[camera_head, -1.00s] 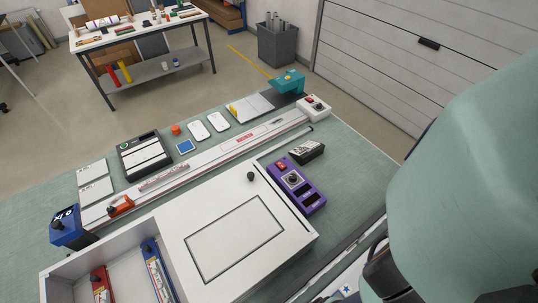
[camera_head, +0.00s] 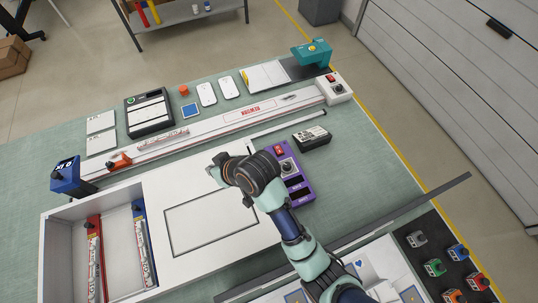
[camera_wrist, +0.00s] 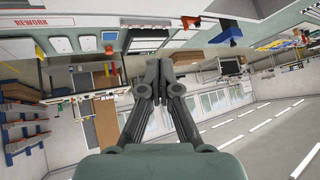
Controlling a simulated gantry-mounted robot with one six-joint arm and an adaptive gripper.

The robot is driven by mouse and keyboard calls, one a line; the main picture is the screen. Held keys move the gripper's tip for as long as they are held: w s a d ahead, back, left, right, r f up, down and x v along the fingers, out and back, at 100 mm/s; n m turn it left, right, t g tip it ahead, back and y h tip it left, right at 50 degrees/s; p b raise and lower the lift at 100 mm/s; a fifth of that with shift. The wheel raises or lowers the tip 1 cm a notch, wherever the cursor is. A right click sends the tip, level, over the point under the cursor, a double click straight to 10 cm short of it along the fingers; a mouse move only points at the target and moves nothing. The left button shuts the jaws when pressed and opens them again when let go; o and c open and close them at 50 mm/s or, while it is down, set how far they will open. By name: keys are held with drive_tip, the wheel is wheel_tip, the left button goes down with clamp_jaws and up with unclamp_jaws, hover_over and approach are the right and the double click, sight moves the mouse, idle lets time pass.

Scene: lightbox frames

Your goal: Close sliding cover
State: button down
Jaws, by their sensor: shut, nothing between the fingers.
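The white sliding cover (camera_head: 215,222), marked with a dark rectangular outline, lies over the right part of a white box (camera_head: 57,262). The left part of the box is uncovered. My gripper (camera_head: 213,172) is over the far right part of the cover in the head view, near where the cover's dark knob was seen; the knob is hidden behind my wrist now. I cannot tell whether the gripper touches the cover. In the wrist view my gripper's fingers (camera_wrist: 158,68) are together and empty, with the room beyond them.
Inside the open part are a red-ended holder (camera_head: 94,262) and a blue-ended holder (camera_head: 141,250). A purple control box (camera_head: 301,190) stands close right of my wrist. A long white rail (camera_head: 215,122) runs behind the box. Coloured switches (camera_head: 434,267) sit at the lower right.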

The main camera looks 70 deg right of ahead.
drive_tip(key=s+d+f+m+g+b, duration=0.1)
drive_tip(key=s+d+f+m+b, duration=0.35)
drive_tip(key=s+d+f, duration=1)
drive_tip(key=shift+m+y, duration=0.3)
drive_tip(key=shift+m, duration=0.25)
drive_tip(key=w+d+f, duration=0.1)
drive_tip(key=w+f, duration=0.1)
drive_tip(key=w+d+f+p, duration=0.1)
drive_tip(key=w+f, duration=0.1)
drive_tip(key=w, duration=0.1)
drive_tip(key=w+d+f, duration=0.1)
drive_tip(key=w+f, duration=0.1)
drive_tip(key=shift+w+f, duration=0.25)
drive_tip(key=shift+w+a+r+p, duration=0.15)
drive_tip(key=shift+w+a+p, duration=0.25)
drive_tip(key=shift+w, duration=0.2)
drive_tip(key=shift+w+a+r+p, duration=0.1)
drive_tip(key=shift+w+a+p, duration=0.2)
drive_tip(key=shift+w, duration=0.3)
drive_tip(key=shift+w+a+f, duration=0.1)
drive_tip(key=shift+w+a, duration=0.05)
drive_tip(key=shift+w, duration=0.3)
